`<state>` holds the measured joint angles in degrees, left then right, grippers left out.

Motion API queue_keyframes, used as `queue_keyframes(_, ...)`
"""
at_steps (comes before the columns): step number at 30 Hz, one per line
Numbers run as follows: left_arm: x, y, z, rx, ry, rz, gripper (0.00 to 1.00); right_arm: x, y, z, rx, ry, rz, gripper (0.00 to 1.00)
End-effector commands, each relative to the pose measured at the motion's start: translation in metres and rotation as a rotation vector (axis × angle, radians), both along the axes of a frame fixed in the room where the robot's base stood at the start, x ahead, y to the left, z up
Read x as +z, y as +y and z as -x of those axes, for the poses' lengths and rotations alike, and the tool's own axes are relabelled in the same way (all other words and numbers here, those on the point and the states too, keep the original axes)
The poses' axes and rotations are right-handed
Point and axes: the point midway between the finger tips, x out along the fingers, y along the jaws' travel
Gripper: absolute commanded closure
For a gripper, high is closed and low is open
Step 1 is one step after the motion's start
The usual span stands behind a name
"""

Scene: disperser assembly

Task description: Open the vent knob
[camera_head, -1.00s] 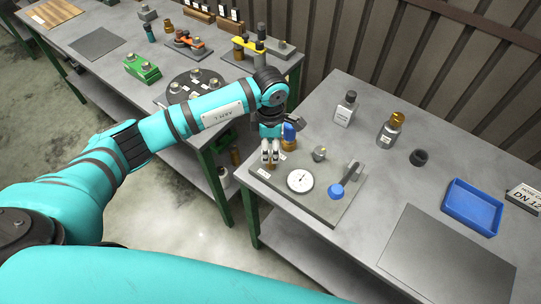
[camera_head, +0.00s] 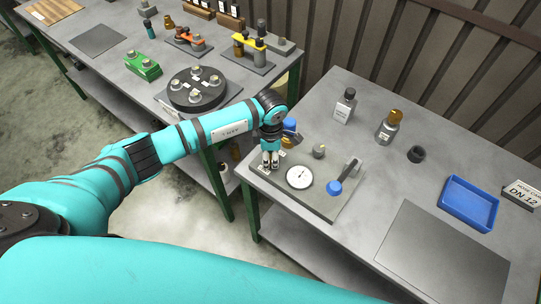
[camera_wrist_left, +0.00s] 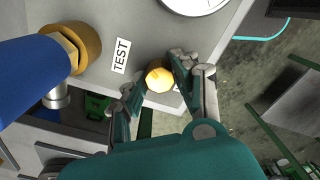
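The vent knob appears to be the small brass knob (camera_wrist_left: 159,78) on the grey panel in the left wrist view, beside a partly hidden white label. My left gripper (camera_wrist_left: 156,82) is open, with one finger on each side of the knob; contact is unclear. In the head view my left gripper (camera_head: 270,163) points down at the near left corner of the panel (camera_head: 318,204), and it hides the knob there. My right gripper is not in view.
Close to my left gripper stands a blue-handled brass valve (camera_wrist_left: 85,46) by a TEST label (camera_wrist_left: 121,55). Bottles (camera_head: 389,127) and a blue tray (camera_head: 469,203) stand further right.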

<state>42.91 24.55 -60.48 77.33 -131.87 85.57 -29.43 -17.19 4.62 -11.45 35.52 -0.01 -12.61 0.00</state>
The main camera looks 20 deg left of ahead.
Motion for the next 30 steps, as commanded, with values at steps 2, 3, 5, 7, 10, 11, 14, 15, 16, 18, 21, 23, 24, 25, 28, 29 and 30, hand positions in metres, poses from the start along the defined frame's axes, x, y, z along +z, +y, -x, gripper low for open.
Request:
queue_keyframes(2,0.0,0.0,0.0,0.0,0.0,0.0,0.89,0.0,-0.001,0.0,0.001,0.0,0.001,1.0)
queue_keyframes(3,0.0,0.0,0.0,0.0,0.0,0.0,0.94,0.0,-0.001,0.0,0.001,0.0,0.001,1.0)
queue_keyframes(5,0.0,0.0,0.0,0.0,0.0,0.0,1.0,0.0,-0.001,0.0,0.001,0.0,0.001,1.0)
queue_keyframes(7,0.0,0.0,0.0,0.001,0.0,0.0,1.0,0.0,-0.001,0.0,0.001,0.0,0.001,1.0)
queue_keyframes(10,0.0,0.0,0.0,0.007,-0.001,0.0,1.0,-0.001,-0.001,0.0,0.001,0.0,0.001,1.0)
queue_keyframes(11,0.0,0.0,0.0,0.012,-0.001,0.0,1.0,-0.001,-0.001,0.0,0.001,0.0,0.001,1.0)
queue_keyframes(14,0.0,0.001,-0.001,0.036,-0.001,0.0,1.0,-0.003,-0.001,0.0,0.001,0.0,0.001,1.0)
queue_keyframes(15,0.0,0.001,-0.001,0.051,-0.002,-0.001,1.0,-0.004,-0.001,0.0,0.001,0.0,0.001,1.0)
queue_keyframes(16,0.0,0.001,-0.001,0.064,-0.002,-0.001,1.0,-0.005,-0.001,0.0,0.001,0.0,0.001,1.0)
queue_keyframes(18,0.0,0.001,-0.001,0.101,-0.003,-0.001,1.0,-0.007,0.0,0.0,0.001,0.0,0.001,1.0)
queue_keyframes(21,-0.001,0.001,-0.001,0.17,-0.002,-0.001,1.0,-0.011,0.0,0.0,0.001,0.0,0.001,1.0)
queue_keyframes(23,-0.001,0.001,-0.001,0.218,-0.002,-0.001,1.0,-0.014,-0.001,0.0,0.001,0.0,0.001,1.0)
queue_keyframes(24,-0.001,0.001,-0.001,0.253,-0.003,-0.001,1.0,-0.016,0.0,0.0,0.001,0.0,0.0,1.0)
queue_keyframes(25,-0.001,0.001,-0.001,0.28,-0.003,-0.001,1.0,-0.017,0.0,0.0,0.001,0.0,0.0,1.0)
queue_keyframes(28,-0.001,0.001,-0.001,0.375,-0.003,-0.001,1.0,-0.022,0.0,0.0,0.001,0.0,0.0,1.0)
queue_keyframes(29,-0.001,0.0,-0.001,0.403,-0.003,0.0,1.0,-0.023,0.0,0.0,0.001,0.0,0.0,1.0)
queue_keyframes(30,-0.001,0.0,-0.001,0.441,-0.002,0.0,1.0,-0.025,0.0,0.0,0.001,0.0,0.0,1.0)
